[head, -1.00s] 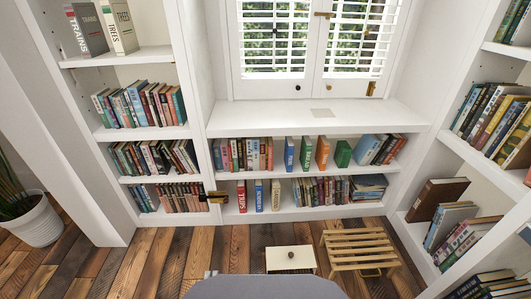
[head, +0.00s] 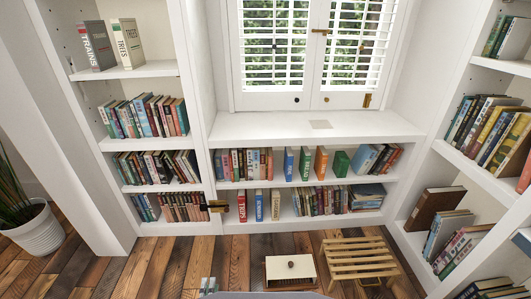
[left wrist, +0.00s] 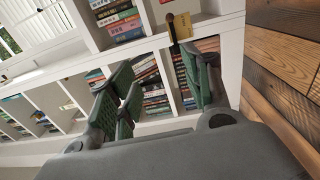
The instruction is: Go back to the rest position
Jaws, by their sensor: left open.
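My left gripper (left wrist: 160,92) shows in the left wrist view with its two green-padded fingers spread apart. Nothing is between the fingers; bookshelf rows show behind the gap. In the head view only a small grey piece of my left gripper (head: 207,285) shows at the bottom edge, over the plank floor (head: 180,262). My right gripper is not in view.
A white bookcase (head: 315,125) with several books stands under a shuttered window, with more shelves on both sides. A small cream box (head: 290,270) and a slatted wooden stool (head: 358,258) stand on the floor. A potted plant (head: 38,232) is at the left.

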